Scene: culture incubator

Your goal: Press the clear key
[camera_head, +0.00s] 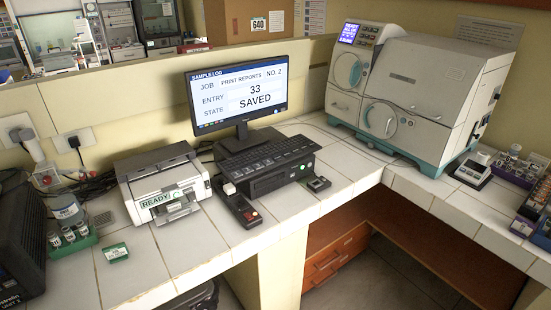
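The monitor (240,90) shows a sample log: job "PRINT REPORTS", No. 2, entry 33, state "SAVED". A dark keyboard (268,157) lies on a black box in front of it; its key labels are too small to read. A small black key box (238,206) with a pale part and a red spot stands to its left. A small dark pad (318,183) lies to its right. I cannot tell which key is the clear key. The white printer (166,183) shows "READY" and a "C"-like mark on its front. Neither of my grippers is in view.
The tiled counter (185,246) has free room in front of the printer. A green vial rack (72,240) and a small green box (116,253) are at the left. A large white incubator-like machine (425,95) stands at the back right, with a small scale-like device (472,172) beside it.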

